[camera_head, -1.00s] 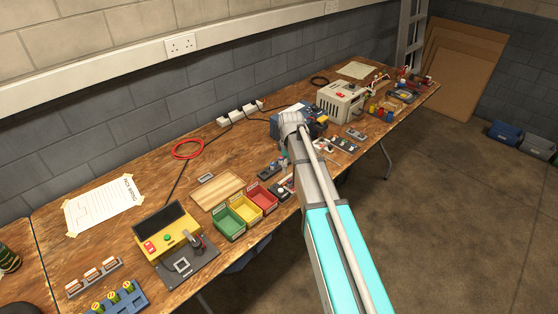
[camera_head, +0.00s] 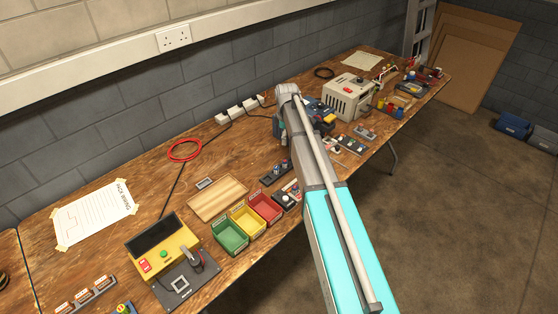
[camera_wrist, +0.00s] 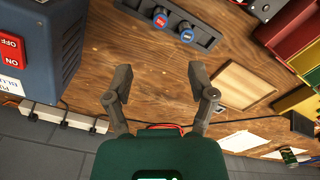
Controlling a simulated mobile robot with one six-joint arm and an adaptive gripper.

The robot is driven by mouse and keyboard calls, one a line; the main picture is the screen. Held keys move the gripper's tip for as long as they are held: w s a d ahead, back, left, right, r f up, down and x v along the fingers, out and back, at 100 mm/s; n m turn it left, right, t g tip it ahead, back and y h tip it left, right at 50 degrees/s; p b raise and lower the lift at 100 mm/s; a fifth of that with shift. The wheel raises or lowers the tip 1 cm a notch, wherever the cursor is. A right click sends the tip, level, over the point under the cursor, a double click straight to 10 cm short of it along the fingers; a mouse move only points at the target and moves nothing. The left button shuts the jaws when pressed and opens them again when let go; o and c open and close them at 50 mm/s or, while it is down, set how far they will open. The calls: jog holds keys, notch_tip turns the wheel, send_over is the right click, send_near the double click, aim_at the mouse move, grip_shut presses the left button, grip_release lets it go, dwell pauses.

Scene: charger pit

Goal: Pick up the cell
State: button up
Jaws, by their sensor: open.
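My gripper (camera_wrist: 160,82) is open and empty in the wrist view, its two fingers spread above the wooden bench. A dark holder (camera_wrist: 206,40) lies on the bench beyond the fingertips. It carries two short round cells, one with a red top (camera_wrist: 160,17) and one with a blue top (camera_wrist: 186,33). Both cells are apart from the fingers. The same dark holder (camera_head: 274,175) appears in the head view, left of my arm. My arm mostly hides the gripper there. Which cell the task means cannot be told.
A blue box with a red ON/OFF switch (camera_wrist: 12,48) stands close left of the fingers. A wooden tray (camera_head: 217,198) and green (camera_head: 230,235), yellow (camera_head: 247,220) and red bins (camera_head: 265,207) are near the holder. A yellow tester (camera_head: 162,245) stands at the front left.

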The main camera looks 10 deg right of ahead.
aim_at(285, 161)
jog(key=shift+w+d, duration=0.15)
jog(key=shift+w, duration=0.1)
jog(key=shift+f, duration=0.2)
jog(key=f+b, duration=0.8)
jog(key=shift+a+f+b, duration=0.1)
jog(key=shift+a+b, duration=0.1)
jog(key=shift+b, duration=0.15)
dwell(0.3)
dwell(0.4)
jog(key=shift+s+a+f+b, duration=0.1)
jog(key=shift+s+f+b, duration=0.05)
jog(key=shift+f+b, duration=1.15)
jog(key=shift+s+f+b, duration=0.1)
jog(key=shift+f+b, duration=1.2)
grip_shut()
